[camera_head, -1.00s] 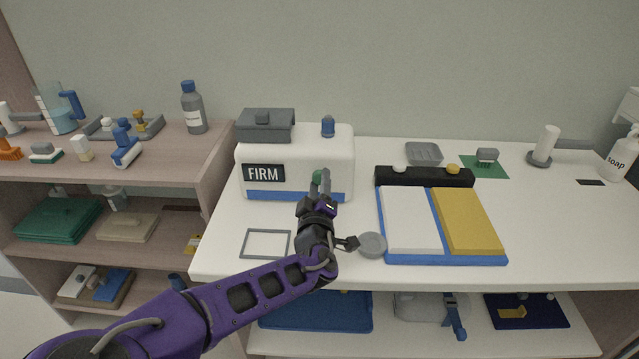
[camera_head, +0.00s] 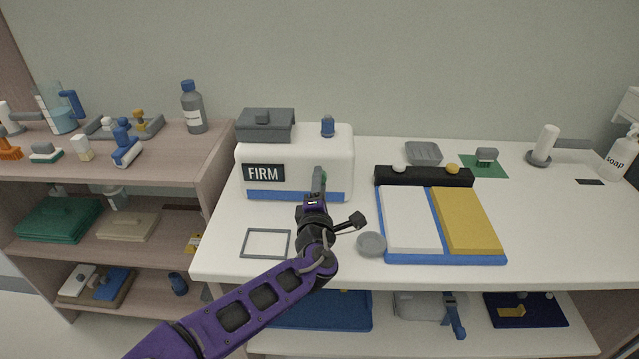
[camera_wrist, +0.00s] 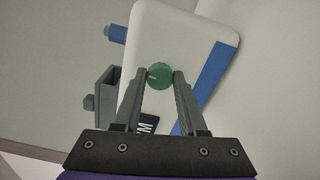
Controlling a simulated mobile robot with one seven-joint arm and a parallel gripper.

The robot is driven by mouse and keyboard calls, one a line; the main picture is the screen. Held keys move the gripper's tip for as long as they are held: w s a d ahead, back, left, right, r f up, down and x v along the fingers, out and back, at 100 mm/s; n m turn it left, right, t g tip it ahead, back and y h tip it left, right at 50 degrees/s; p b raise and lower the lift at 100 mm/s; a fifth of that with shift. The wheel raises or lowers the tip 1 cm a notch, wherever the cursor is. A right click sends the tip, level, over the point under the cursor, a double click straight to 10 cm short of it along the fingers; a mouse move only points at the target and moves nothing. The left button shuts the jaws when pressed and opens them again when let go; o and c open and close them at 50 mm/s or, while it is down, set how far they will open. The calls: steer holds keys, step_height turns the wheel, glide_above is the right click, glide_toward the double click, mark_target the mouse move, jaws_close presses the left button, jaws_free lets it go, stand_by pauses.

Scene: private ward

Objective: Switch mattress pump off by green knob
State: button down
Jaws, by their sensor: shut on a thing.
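The mattress pump (camera_head: 294,152) is a white box with a blue strip along its lower front and a dark FIRM label. It stands on the white table's left end. The green knob (camera_wrist: 160,76) is on the pump's front, with a light pointer mark on its face. My gripper (camera_wrist: 161,75) is shut on the green knob, one finger on either side of it. In the head view my gripper (camera_head: 318,178) reaches the front right of the pump and hides most of the knob.
A grey box (camera_head: 265,127) and a blue knob (camera_head: 327,126) are on the pump's top. A grey frame (camera_head: 265,244) and a grey round dish (camera_head: 371,244) lie in front. A blue tray with white and yellow panels (camera_head: 443,260) is to the right. Free table room lies farther right.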

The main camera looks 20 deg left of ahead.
steer(key=shift+r+n, duration=0.1)
steer(key=shift+n, duration=0.4)
steer(key=shift+c, duration=2.3)
jaws_free()
